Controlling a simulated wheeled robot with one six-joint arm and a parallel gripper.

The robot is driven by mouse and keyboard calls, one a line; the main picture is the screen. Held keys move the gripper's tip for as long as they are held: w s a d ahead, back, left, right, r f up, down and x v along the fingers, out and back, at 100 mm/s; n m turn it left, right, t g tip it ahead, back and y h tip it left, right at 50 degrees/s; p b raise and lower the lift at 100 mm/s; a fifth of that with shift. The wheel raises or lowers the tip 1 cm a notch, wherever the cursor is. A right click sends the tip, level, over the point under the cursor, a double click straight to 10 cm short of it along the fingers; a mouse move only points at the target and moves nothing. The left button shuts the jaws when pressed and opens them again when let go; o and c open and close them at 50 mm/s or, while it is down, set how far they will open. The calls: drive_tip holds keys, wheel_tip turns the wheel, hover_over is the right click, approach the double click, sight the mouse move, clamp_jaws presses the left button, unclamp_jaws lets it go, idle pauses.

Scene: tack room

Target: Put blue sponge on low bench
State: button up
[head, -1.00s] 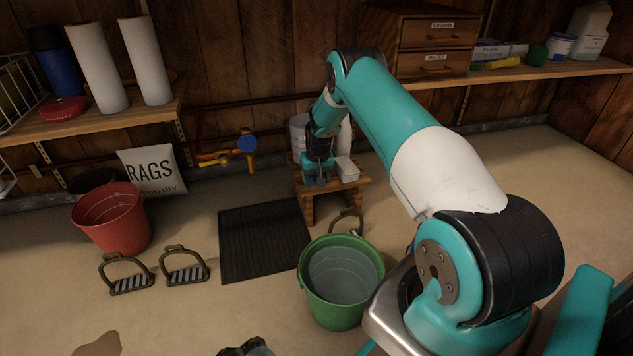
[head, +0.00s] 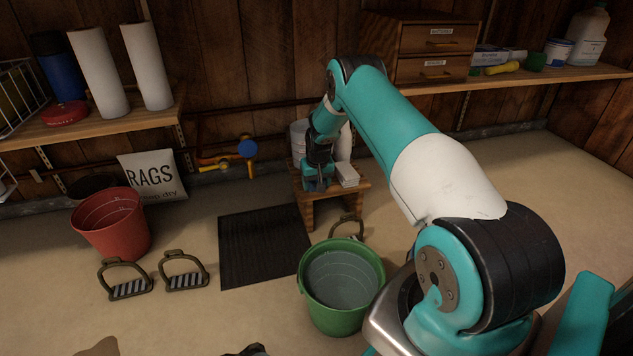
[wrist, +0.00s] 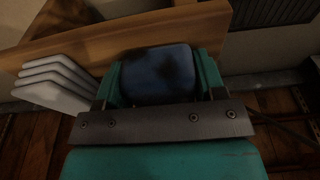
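The blue sponge (wrist: 158,76) is dark and sits between the two teal fingers of my gripper (wrist: 160,62) in the wrist view. Both fingers touch its sides, so my gripper is shut on it. In the head view my gripper (head: 316,184) is pointed down at the top of the low bench (head: 352,193), near its left part; the sponge is hidden there. The low bench is a small wooden one, and its plank (wrist: 150,42) crosses behind the sponge in the wrist view. I cannot tell whether the sponge touches the bench top.
A stack of pale flat pieces (head: 347,175) lies on the bench right of my gripper. White containers stand behind it. A green bucket (head: 341,318) and a stirrup stand in front. A black mat (head: 262,247) lies to the left. A red bucket (head: 112,228) is farther left.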

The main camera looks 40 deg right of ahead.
drive_tip(key=shift+o, duration=0.7)
wheel_tip(320, 180, up, 12)
drive_tip(key=s+a+p, duration=0.1)
drive_tip(key=p, duration=0.6)
drive_tip(key=shift+s, duration=0.4)
drive_tip(key=s+a+r+n+y, duration=0.2)
drive_tip(key=s+a+r+n, duration=0.15)
drive_tip(key=a+r, duration=0.85)
drive_tip(key=s+a+r+n+y, duration=0.15)
drive_tip(key=s+a+r, duration=0.25)
drive_tip(key=a+r, duration=0.8)
drive_tip(key=s+a+r+n, duration=0.2)
drive_tip(key=s+a, duration=0.3)
drive_tip(key=s, duration=0.4)
drive_tip(key=s+a+r+n+g+y, duration=0.1)
drive_tip(key=s+a+r+n, duration=0.1)
drive_tip(key=s+a, duration=0.3)
drive_tip(key=s+a+r+n, duration=0.2)
drive_tip(key=s+a, duration=0.3)
drive_tip(key=s, duration=0.8)
drive_tip(key=shift+n+g, duration=0.4)
drive_tip(key=shift+n, duration=0.2)
drive_tip(key=shift+a+r+y, duration=0.1)
drive_tip(key=shift+r+y, duration=0.1)
drive_tip(key=shift+y, duration=0.05)
